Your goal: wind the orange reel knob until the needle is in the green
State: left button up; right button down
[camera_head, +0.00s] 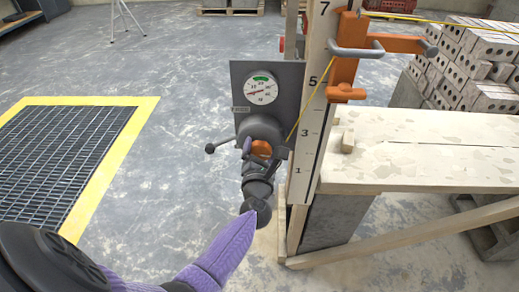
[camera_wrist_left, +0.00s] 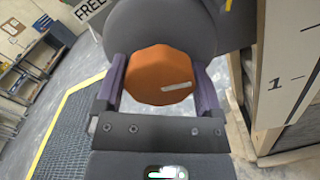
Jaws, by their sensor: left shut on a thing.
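The orange reel knob (camera_head: 262,147) sits low on a grey panel (camera_head: 240,76), partly hidden by my left gripper. In the left wrist view the knob (camera_wrist_left: 160,75) fills the space between the two purple fingers, in front of a dark round housing (camera_wrist_left: 160,28). My left gripper (camera_head: 259,152) is shut on the knob. A white dial gauge (camera_head: 261,90) with a green band at its top is above the knob. Its needle is too small to read surely. My right gripper is not in view.
A dark crank lever with a ball end (camera_head: 210,148) sticks out left of the reel. A numbered upright board (camera_head: 313,110) with an orange clamp (camera_head: 345,70) stands right of it, beside a wooden plank bench (camera_head: 430,150). Floor to the left is open around a yellow-edged grating (camera_head: 65,140).

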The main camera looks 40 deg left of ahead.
pick_arm(q)
jog(key=m+p, duration=0.1)
jog(key=m, duration=0.3)
jog(key=shift+m+p, duration=0.3)
jog(key=m+p, duration=0.1)
jog(key=m, duration=0.4)
jog(key=shift+d+p, duration=0.1)
jog(key=shift+p, duration=0.2)
jog(key=m, duration=0.3)
jog(key=shift+p, duration=0.35)
jog(key=m, duration=0.3)
jog(key=shift+f+m+p, duration=0.15)
jog(key=shift+m+p, duration=0.2)
jog(key=shift+m, duration=1.05)
jog(key=shift+m+p, duration=0.3)
jog(key=shift+m, duration=0.6)
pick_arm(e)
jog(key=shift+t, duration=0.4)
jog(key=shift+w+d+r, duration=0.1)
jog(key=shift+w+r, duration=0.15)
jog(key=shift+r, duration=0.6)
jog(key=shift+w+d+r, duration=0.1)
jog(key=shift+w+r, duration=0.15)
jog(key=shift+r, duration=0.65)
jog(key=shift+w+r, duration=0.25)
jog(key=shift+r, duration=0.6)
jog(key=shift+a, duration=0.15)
